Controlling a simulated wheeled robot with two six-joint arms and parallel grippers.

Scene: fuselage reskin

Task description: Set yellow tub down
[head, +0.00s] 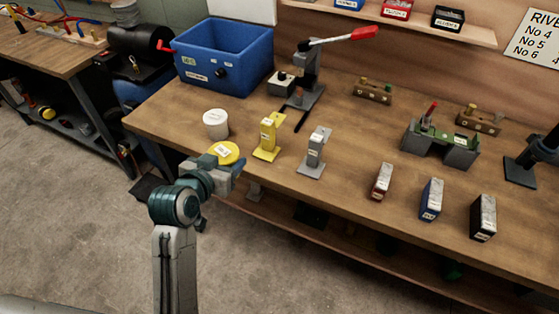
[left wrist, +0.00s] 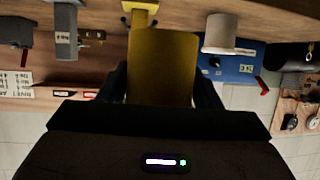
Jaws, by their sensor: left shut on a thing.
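The yellow tub (head: 226,152) is at the near left edge of the workbench, its round yellow top with a white label showing in the head view. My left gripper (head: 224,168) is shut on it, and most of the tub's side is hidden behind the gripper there. In the left wrist view, which looks upside down, the yellow tub (left wrist: 162,65) fills the middle between the two dark fingers. I cannot tell whether its base touches the bench. My right gripper does not show in either view.
A white tub (head: 216,124) stands just behind the yellow tub. A yellow stand (head: 268,138) and a grey stand (head: 315,153) are to its right. A blue bin (head: 222,60) is at the back left. Bare workbench (head: 345,135) lies right of the grey stand.

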